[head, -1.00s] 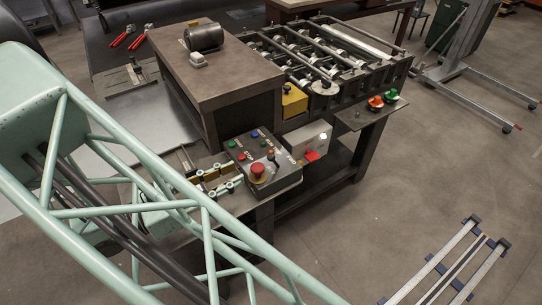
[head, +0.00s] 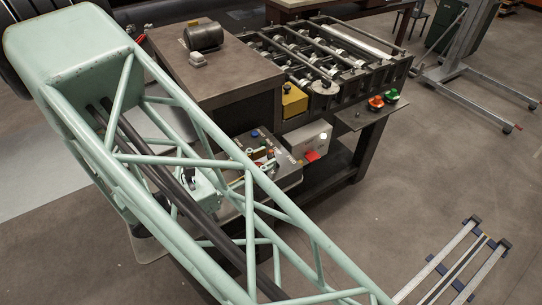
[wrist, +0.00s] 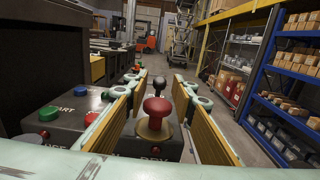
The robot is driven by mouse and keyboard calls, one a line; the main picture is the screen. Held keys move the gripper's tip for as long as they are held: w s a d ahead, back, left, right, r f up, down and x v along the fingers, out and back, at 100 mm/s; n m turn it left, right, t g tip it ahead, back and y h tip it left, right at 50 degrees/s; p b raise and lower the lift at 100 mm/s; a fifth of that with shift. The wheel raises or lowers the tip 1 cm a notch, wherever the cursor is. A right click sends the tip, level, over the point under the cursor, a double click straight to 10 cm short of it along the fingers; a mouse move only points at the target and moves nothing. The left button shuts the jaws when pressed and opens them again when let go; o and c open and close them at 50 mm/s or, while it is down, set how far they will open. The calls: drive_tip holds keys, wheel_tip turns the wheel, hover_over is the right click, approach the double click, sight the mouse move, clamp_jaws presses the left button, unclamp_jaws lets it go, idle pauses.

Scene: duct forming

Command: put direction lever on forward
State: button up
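The grey control box (head: 288,178) is partly hidden behind my arm in the head view. My gripper (wrist: 160,80) is open, with a yellow-padded finger on each side of the button and lever in the picture. It appears empty, with gaps on both sides. Whether the lever lies fully between the fingertips I cannot tell.
Green (wrist: 48,113), blue (wrist: 80,91) and red (wrist: 90,118) buttons sit left of my fingers. A light box with a red switch (head: 312,155) stands beside the control box. The roller machine (head: 330,60) is behind. Blue shelving (wrist: 270,75) stands farther off at right.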

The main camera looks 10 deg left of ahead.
sight(271, 155)
drive_tip(key=shift+x, duration=1.65)
drive_tip(key=shift+c, duration=0.7)
